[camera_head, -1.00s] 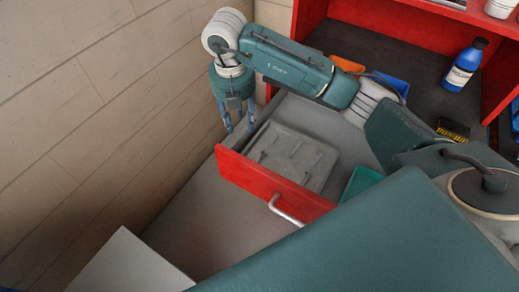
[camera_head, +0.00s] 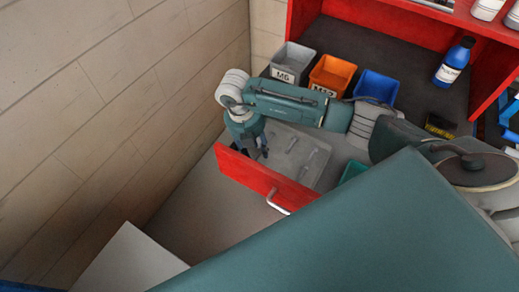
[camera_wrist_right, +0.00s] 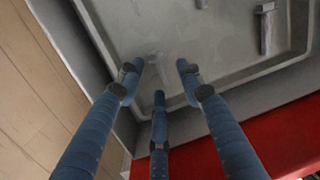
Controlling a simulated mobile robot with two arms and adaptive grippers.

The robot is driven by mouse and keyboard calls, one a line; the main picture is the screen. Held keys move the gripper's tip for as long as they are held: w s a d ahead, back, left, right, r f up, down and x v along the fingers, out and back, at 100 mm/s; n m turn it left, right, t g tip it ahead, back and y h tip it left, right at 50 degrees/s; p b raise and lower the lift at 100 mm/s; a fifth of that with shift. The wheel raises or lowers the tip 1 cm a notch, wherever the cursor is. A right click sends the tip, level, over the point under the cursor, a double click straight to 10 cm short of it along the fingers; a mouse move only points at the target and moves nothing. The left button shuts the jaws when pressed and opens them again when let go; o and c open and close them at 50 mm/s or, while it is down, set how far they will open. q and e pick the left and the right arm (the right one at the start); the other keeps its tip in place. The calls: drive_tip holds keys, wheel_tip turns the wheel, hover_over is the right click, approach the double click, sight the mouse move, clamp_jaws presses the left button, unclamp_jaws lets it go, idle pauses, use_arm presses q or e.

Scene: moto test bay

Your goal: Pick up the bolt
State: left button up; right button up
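A grey tray (camera_head: 328,150) with several bolts lies in the open red drawer (camera_head: 262,179). One bolt (camera_head: 310,157) and another (camera_head: 291,145) show right of my right gripper (camera_head: 254,151). This gripper points down at the tray's left end, partly hiding it. In the right wrist view, the three blue fingers of the gripper (camera_wrist_right: 160,76) are spread apart and hold nothing. A clearer bolt (camera_wrist_right: 266,27) lies to the right. My left gripper is not in view.
Grey (camera_head: 291,63), orange (camera_head: 332,75) and blue (camera_head: 376,87) bins stand behind my right arm. A teal container (camera_head: 354,170) sits right of the tray. A tiled wall (camera_head: 120,110) is close on the left.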

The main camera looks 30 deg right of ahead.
drive_tip(key=shift+f, duration=0.35)
clamp_jaws()
drive_tip(key=shift+r, duration=0.15)
